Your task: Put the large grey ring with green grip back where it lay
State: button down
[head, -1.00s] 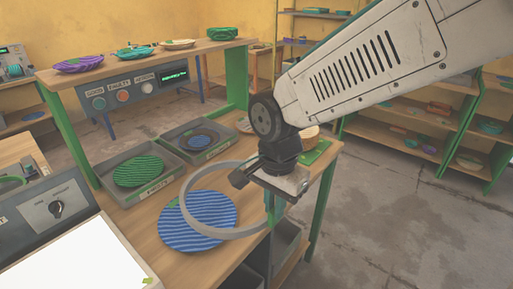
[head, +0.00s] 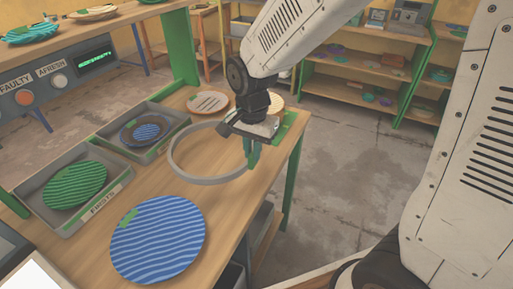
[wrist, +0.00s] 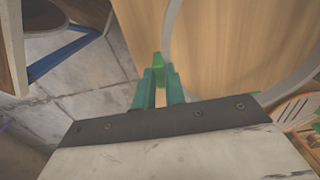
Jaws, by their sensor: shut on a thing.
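The large grey ring (head: 176,163) is in my gripper (head: 251,165), above the right part of the wooden table in the head view. My gripper is shut on the ring's green grip, which shows between the fingers in the wrist view (wrist: 157,66). The ring's grey band (wrist: 168,45) also curves through the wrist view over the wood. In the head view the ring is beside the blue ridged plate (head: 158,238), apart from it. A green mat (head: 290,121) lies at the table's far right corner, partly hidden behind my gripper.
A grey tray (head: 118,187) holds a green ridged plate (head: 75,185). Another tray (head: 176,122) holds a small blue plate (head: 146,129). A pale slotted plate (head: 208,101) lies behind the ring. Bare table (head: 215,205) shows right of the blue plate.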

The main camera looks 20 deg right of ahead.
jog(key=w+d+f, duration=0.2)
jog(key=shift+w+d+f, duration=0.25)
jog(key=shift+d, duration=0.05)
jog(key=shift+w+d+f, duration=0.1)
jog(key=shift+f, duration=0.1)
jog(key=shift+f, duration=0.1)
jog(key=c, duration=1.5)
grip_release()
jog(key=shift+o, duration=0.2)
